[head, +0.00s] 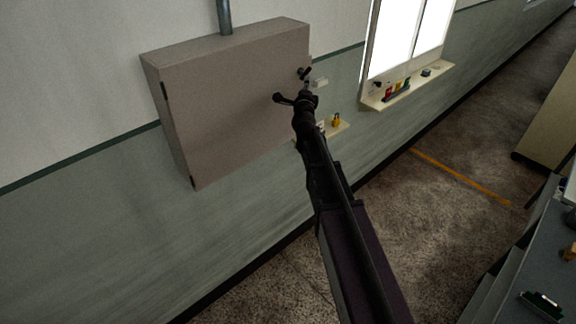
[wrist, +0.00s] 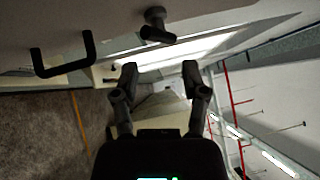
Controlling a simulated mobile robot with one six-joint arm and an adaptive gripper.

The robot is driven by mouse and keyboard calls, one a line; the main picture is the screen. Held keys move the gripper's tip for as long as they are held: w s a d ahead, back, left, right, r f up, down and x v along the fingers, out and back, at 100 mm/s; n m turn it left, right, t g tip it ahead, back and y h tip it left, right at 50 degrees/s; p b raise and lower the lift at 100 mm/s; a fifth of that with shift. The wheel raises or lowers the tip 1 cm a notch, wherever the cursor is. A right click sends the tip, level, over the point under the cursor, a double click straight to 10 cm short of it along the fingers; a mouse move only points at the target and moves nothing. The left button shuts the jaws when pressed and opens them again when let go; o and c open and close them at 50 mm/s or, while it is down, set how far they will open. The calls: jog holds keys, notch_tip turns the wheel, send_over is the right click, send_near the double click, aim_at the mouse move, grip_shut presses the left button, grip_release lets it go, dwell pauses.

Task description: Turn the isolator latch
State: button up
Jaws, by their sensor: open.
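The isolator latch (wrist: 157,27) looks like a dark stub with a short crossbar, standing out from a pale surface at the top of the wrist view. My gripper (wrist: 159,76) is open and empty, its two fingers spread apart. The latch lies above the gap between the fingertips in that view, and they do not appear to touch it. In the head view my gripper (head: 291,86) is at the right side of a grey-beige wall cabinet (head: 235,100). I cannot make out the latch clearly there.
A dark U-shaped handle (wrist: 63,55) sticks out left of the latch. A small shelf (head: 338,130) with a yellow item is on the wall beyond my gripper. A window sill (head: 408,88) holds small objects. A workbench (head: 535,270) stands at the right.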

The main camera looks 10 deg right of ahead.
jog(key=v, duration=0.7)
jog(key=s+a+f+n+g+y+b, duration=0.2)
jog(key=f+n+b, duration=0.2)
jog(key=f, duration=0.3)
jog(key=s+a+f+n+g+y+b, duration=0.2)
jog(key=f+n+y+b, duration=0.1)
jog(key=f+n+b, duration=0.2)
jog(key=s+a+f+n+g+y+b, duration=0.2)
jog(key=f+n+y+b, duration=0.1)
jog(key=f, duration=0.7)
jog(key=shift+s+a+n+g+b, duration=0.15)
jog(key=shift+s+n+g+b, duration=0.2)
jog(key=shift+n+b, duration=0.4)
jog(key=shift+s+f, duration=0.1)
jog(key=s+d+f+n+g+h+b, duration=0.1)
jog(key=s+d+f+n+g, duration=0.1)
jog(key=s, duration=0.6)
jog(key=s+d+f+n+g+h, duration=0.2)
jog(key=s+d+f+n+g, duration=0.1)
jog(key=s+f+g, duration=0.3)
jog(key=s+d+f+n+g+h+b, duration=0.1)
jog(key=s+d+f+n+g, duration=0.2)
jog(key=s+f, duration=0.3)
jog(key=s+d+g, duration=0.1)
jog(key=s, duration=0.3)
jog(key=shift+g+h+b, duration=0.3)
jog(key=shift+g+b, duration=0.05)
